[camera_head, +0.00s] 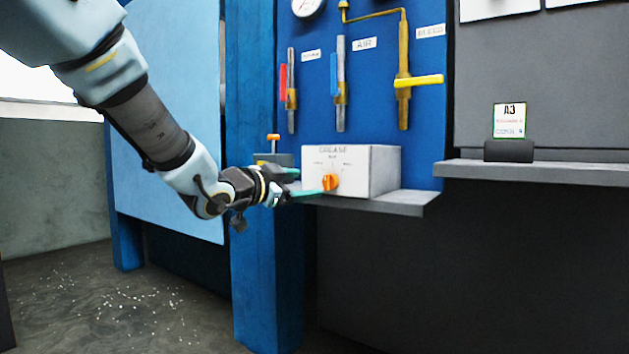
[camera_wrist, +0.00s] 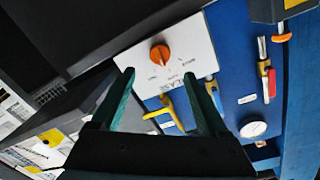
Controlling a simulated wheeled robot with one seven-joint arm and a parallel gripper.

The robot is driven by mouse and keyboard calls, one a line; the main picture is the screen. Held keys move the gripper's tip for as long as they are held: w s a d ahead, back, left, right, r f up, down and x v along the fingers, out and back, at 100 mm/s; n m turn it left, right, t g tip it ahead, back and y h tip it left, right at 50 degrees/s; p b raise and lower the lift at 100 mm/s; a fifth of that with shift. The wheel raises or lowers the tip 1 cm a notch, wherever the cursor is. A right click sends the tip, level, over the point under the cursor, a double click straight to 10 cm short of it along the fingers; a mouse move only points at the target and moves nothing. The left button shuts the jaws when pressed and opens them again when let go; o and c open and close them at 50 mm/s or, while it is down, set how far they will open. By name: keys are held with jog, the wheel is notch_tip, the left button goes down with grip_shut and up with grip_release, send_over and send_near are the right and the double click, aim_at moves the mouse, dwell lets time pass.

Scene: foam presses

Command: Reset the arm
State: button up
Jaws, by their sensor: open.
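My gripper (camera_head: 310,181) is open and empty, its two teal fingers spread in front of the white grease box (camera_head: 384,170) on a grey shelf. The box's orange knob (camera_head: 330,182) is on its front face, close to the fingertips in the head view. In the wrist view the knob (camera_wrist: 160,54) lies beyond the fingertips of my gripper (camera_wrist: 160,75) and roughly centred between them. The fingers do not appear to hold it. My arm reaches in from the upper left. The labels round the knob are too small to read.
The grey shelf (camera_head: 405,203) juts out under the box. A blue post (camera_head: 266,270) stands close below my wrist. Valves with red (camera_head: 283,82), blue (camera_head: 333,73) and yellow (camera_head: 420,81) handles are above. An A3 card (camera_head: 509,120) stands on the right ledge. Left floor is open.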

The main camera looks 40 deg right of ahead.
jog(key=shift+v, duration=1.1)
jog(key=w+a+f+n+t+y, duration=0.4)
jog(key=w+a+f+n+y, duration=0.3)
jog(key=w+a, duration=0.4)
jog(key=w+a+f+n+y, duration=0.1)
jog(key=a+f+n+y, duration=0.1)
jog(key=a+f, duration=0.45)
jog(key=w+a+f+n+y, duration=0.2)
jog(key=a+f+n+y, duration=0.15)
jog(key=a, duration=0.65)
jog(key=s+a+f+n+g+y, duration=0.2)
jog(key=s+a+f+n+g, duration=0.25)
jog(key=a, duration=0.55)
jog(key=s+a+f+n+g+y, duration=0.1)
jog(key=s+a+f+n+y, duration=0.15)
jog(key=s+a+f, duration=0.5)
jog(key=s+a+r+p, duration=0.1)
jog(key=r+p, duration=1.6)
jog(key=s+a+r+n+p, duration=0.1)
jog(key=a+r+p, duration=0.1)
jog(key=r+p, duration=1.5)
jog(key=shift+r, duration=0.7)
